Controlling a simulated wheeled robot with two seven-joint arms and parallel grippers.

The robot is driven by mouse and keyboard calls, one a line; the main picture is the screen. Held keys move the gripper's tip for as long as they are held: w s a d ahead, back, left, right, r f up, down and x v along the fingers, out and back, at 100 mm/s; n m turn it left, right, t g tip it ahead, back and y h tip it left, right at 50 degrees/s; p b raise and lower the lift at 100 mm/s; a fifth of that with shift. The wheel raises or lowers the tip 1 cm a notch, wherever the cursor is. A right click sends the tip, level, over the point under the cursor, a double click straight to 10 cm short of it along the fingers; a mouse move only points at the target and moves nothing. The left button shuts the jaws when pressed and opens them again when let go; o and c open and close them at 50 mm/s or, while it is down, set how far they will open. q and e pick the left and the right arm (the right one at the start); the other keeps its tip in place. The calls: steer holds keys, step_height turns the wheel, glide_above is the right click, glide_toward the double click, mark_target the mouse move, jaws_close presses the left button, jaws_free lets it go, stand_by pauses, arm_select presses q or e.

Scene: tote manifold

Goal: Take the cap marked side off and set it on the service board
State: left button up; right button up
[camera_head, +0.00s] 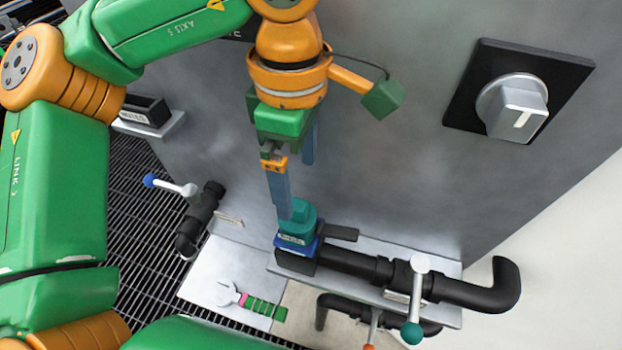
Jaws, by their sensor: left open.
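A teal cap (303,217) sits upright at the left end of the black pipe, above a blue collar (297,247). A small white label shows on its front, too small to read surely. My left gripper (296,203) points down over the cap, its jaws open. The near blue finger reaches down along the cap's left side; the far finger is partly hidden behind it. I cannot tell whether the fingers touch the cap. A pale grey board (207,272), possibly the service board, lies at lower left. My right gripper is not in view.
A wrench-like tool with a green handle (262,307) lies on the pale board. A blue-knobbed valve (172,185) stands left, a teal-knobbed valve (417,285) right. A grey knob (514,106) juts from the wall panel. A small black box (147,110) sits on a ledge.

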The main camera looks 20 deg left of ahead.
mark_target(297, 203)
arm_select(q)
steer(key=s+f, duration=0.1)
steer(key=f, duration=0.1)
steer(key=s+f+p, duration=0.1)
steer(key=shift+s+d+f, duration=0.1)
steer(key=shift+s+f, duration=0.05)
steer(key=shift+f, duration=0.2)
steer(key=shift+w+f, duration=0.2)
steer(key=shift+f, duration=1.05)
steer(key=shift+w+f, duration=0.1)
steer(key=shift+w, duration=0.05)
steer(key=c, duration=1.5)
steer(key=shift+r, duration=1.5)
steer(key=shift+c, duration=0.2)
steer(key=s+a+r+b, duration=0.2)
steer(key=s+a+r, duration=0.2)
steer(key=s+r, duration=0.6)
steer(key=s, duration=0.3)
steer(key=shift+s, duration=0.3)
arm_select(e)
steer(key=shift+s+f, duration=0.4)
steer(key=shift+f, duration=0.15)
